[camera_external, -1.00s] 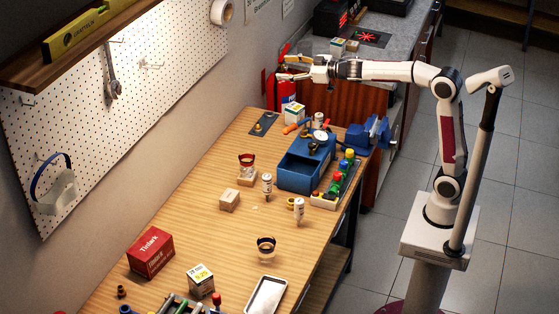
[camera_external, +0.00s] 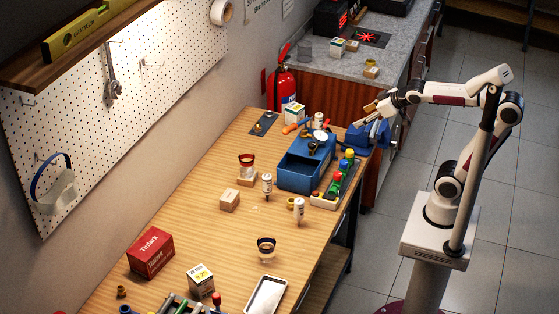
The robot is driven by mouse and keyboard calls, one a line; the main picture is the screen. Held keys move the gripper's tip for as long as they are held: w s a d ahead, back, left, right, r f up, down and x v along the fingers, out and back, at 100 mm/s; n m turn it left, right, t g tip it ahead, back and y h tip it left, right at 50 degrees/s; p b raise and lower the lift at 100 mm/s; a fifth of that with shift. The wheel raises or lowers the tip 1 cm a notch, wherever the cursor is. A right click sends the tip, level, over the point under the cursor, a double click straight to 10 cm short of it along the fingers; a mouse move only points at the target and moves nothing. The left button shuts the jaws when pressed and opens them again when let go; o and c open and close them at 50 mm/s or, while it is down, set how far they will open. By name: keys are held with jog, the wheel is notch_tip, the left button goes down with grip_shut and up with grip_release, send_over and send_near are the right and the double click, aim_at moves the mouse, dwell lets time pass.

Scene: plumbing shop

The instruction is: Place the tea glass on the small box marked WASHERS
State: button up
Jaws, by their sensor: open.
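A small glass with dark contents and a red band (camera_external: 247,161) stands at a small tan box (camera_external: 247,180) in the table's middle; it looks set on top of it. A second small glass with a dark band (camera_external: 266,246) stands on bare tabletop nearer the front. Another small tan box (camera_external: 229,200) lies to the left of a white bottle. No lettering on the tan boxes is readable, so I cannot tell which says WASHERS.
A red box (camera_external: 151,251), a white-yellow box (camera_external: 201,280) and a tray (camera_external: 266,295) stand in front. The blue vise (camera_external: 368,135) juts up.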

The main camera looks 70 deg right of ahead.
jog(key=s+a+f+g+y, duration=0.1)
jog(key=s+a+f, duration=0.1)
jog(key=s+f, duration=0.2)
jog(key=s+a+f+g+y, duration=0.1)
jog(key=s+f, duration=0.4)
jog(key=s, duration=0.5)
jog(key=a+g, duration=0.1)
jog(key=a, duration=0.1)
jog(key=shift+s+a+f+n, duration=0.15)
jog(key=shift+s+a+n, duration=0.15)
jog(key=shift+s, duration=0.1)
dwell(1.0)
